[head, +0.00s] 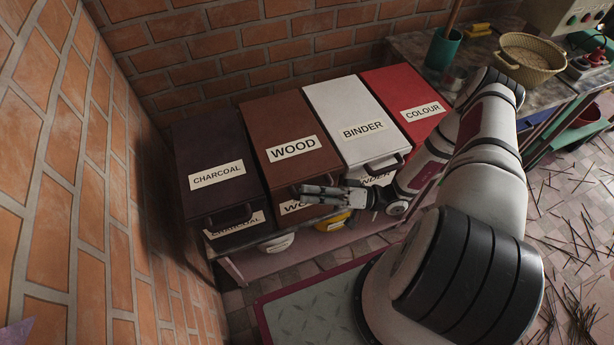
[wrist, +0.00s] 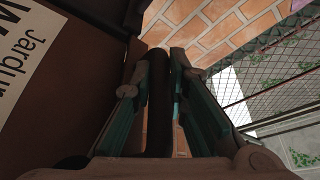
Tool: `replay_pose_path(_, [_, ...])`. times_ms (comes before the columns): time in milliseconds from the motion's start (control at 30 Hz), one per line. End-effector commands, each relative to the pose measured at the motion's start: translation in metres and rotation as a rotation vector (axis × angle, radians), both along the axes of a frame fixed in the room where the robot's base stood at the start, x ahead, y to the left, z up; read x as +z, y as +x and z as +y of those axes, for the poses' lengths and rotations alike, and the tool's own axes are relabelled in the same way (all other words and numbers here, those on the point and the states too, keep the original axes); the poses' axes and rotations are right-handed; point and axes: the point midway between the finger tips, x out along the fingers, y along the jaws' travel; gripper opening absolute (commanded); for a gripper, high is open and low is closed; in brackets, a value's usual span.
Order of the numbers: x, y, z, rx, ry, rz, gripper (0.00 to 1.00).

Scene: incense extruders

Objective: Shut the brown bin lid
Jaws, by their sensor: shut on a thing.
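The brown bin (head: 283,115), labelled WOOD, stands in a row of bins in the head view. Its lid lies about level with the neighbouring lids; I cannot tell whether a small gap remains at its front edge. The brown bin surface with a white label (wrist: 30,55) fills the left of that view.
The charcoal bin (head: 208,145) is left of the brown bin, against the brick wall (head: 45,150). The white binder bin (head: 345,105) and red colour bin (head: 405,85) are to its right. Bowls (head: 333,222) sit below. A bench with a basket (head: 527,62) is at the right.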

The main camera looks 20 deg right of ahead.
Motion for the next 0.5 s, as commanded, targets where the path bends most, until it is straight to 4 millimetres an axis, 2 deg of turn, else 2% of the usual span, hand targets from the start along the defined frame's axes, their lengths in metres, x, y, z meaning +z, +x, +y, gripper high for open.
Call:
replay_pose_path(33, [-0.008, 0.0, 0.0, 0.002, -0.001, -0.012, 0.0])
replay_pose_path(200, [-0.02, 0.0, 0.0, 0.003, -0.003, -0.044, 0.0])
replay_pose_path(500, [-0.026, -0.001, -0.001, 0.002, -0.012, -0.051, 0.0])
